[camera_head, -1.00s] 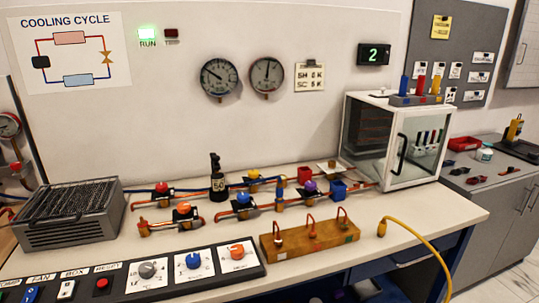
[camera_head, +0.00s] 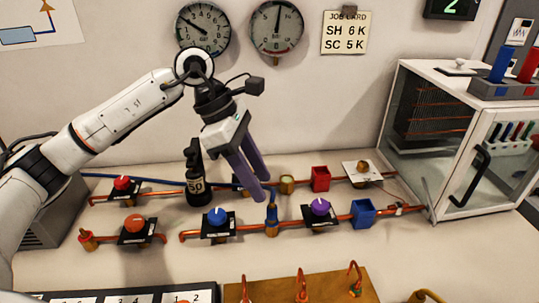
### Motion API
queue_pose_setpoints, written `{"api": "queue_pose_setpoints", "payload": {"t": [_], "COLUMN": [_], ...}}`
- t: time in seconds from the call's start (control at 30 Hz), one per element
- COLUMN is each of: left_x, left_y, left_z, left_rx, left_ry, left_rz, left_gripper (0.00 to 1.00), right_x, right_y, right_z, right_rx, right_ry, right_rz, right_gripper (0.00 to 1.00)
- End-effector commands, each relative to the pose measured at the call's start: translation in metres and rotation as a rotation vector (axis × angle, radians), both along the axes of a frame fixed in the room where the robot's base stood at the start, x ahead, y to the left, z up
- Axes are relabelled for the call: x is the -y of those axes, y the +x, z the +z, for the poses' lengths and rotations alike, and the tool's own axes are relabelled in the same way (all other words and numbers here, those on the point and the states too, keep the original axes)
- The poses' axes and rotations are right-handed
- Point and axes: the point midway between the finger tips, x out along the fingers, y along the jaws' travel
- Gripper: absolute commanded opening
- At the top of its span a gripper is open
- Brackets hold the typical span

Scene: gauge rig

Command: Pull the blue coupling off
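The blue coupling (camera_head: 272,213) stands upright on a brass fitting in the front copper pipe, between the blue knob (camera_head: 216,216) and the purple knob (camera_head: 320,207). A blue hose runs behind it. My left gripper (camera_head: 265,189) reaches down from the upper left, with two long purple fingers. The fingers are apart with nothing seen between them, so it is open. Its tips are just above and behind or beside the top of the coupling; I cannot tell whether they touch it. My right gripper is not in view.
A black bottle marked 50 (camera_head: 199,175) stands left of the fingers. A red block (camera_head: 320,179), a blue block (camera_head: 363,212) and a glass-sided cabinet (camera_head: 455,140) are to the right. A wooden block with copper hooks (camera_head: 325,290) lies in front. Gauges hang behind.

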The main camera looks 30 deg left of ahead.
Motion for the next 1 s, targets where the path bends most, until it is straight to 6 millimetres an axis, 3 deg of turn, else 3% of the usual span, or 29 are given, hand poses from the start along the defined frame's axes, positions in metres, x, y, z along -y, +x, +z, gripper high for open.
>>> {"api": "queue_pose_setpoints", "payload": {"t": [0.17, 0.7, 1.0], "left_x": [-0.012, 0.02, 0.024], "left_y": [0.002, 0.013, 0.016], "left_z": [-0.002, -0.079, -0.092], "left_rx": [0.007, 0.005, 0.008], "left_ry": [0.049, 0.043, 0.043], "left_rz": [0.005, 0.004, 0.005], "left_gripper": [0.4, 0.4, 0.4], "right_x": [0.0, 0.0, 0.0], "right_y": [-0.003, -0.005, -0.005], "right_z": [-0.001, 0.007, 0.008], "right_rx": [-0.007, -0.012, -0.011], "right_ry": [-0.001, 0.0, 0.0], "right_rz": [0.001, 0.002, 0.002], "right_gripper": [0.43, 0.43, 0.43]}}
